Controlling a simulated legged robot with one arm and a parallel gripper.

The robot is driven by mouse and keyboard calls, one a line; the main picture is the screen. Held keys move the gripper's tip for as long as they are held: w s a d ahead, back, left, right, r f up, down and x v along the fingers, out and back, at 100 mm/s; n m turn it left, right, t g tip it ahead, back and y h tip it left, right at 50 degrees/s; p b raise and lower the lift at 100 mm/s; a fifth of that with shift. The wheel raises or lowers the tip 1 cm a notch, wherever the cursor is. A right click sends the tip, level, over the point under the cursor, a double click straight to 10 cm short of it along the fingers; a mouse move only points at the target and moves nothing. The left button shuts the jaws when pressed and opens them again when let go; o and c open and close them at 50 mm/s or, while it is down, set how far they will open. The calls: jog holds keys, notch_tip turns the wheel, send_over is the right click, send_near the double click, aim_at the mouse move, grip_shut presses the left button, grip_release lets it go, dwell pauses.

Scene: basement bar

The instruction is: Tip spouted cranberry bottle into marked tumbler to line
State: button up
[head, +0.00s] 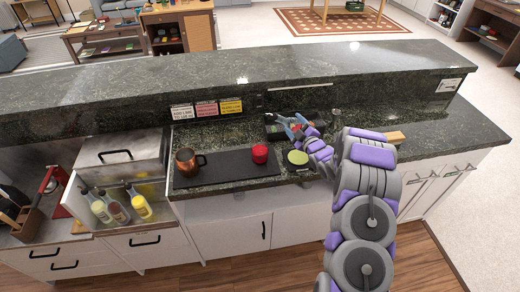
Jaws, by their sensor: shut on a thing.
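My gripper (286,122) is at the back of the counter over a black tray. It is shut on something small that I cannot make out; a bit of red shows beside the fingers. A small red cup or glass (260,154) stands upright on the black mat (219,174), to the left of and nearer than my gripper; no line on it can be made out. Several spouted bottles stand in the rail at lower left, one with a dark reddish body (118,212). I cannot tell which bottle is the cranberry one.
A copper mug (187,161) stands on the mat's left part. A round green-topped thing (298,157) sits right of the mat, close to my arm. The black tray (275,133) lies under my gripper. A raised stone ledge (220,82) with small signs runs behind.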

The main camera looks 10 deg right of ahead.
aim_at(295, 119)
jog(key=shift+r+m+p, duration=0.85)
jog(key=shift+m+p, duration=0.25)
jog(key=shift+p, duration=0.3)
jog(key=m+p, duration=0.1)
jog(key=r+m+p, duration=0.1)
jog(key=m+p, duration=0.1)
jog(key=shift+a+r, duration=0.1)
jog(key=shift+r, duration=0.15)
jog(key=r+m+p, duration=0.1)
jog(key=m, duration=0.1)
jog(key=m+p, duration=0.1)
jog(key=p, duration=0.1)
jog(key=shift+r+m, duration=0.4)
jog(key=shift+r+m+p, duration=0.1)
jog(key=shift+m+p, duration=0.4)
jog(key=shift+m, duration=0.2)
